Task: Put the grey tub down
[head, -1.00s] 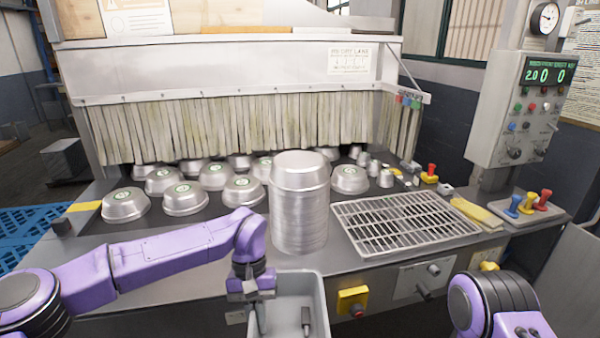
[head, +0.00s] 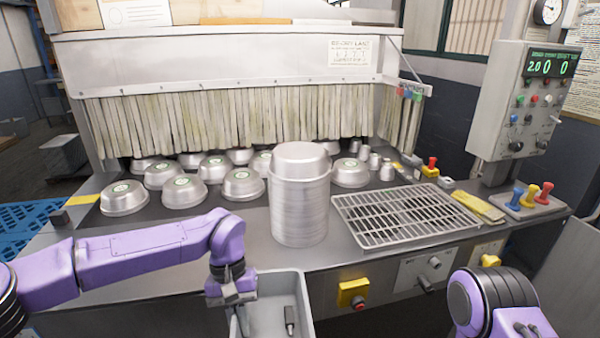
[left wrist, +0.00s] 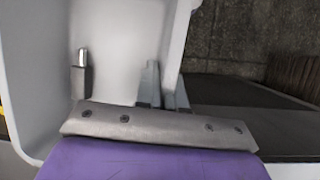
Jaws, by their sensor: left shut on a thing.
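The grey tub (head: 306,302) is at the bottom middle of the head view, in front of the counter. It also fills the left of the left wrist view (left wrist: 112,40). My left gripper (head: 237,312) is at the tub's left wall, shut on it. In the left wrist view the fingers (left wrist: 160,88) straddle that wall. A small tool with a dark end (head: 290,318) lies inside the tub. The tub's underside is hidden, so I cannot tell what is below it.
A tall stack of metal pans (head: 299,200) stands near the counter's front edge. A metal grate (head: 405,216) lies to its right. Several upturned pans (head: 182,191) sit behind. A yellow box with a red button (head: 352,293) juts from the counter front.

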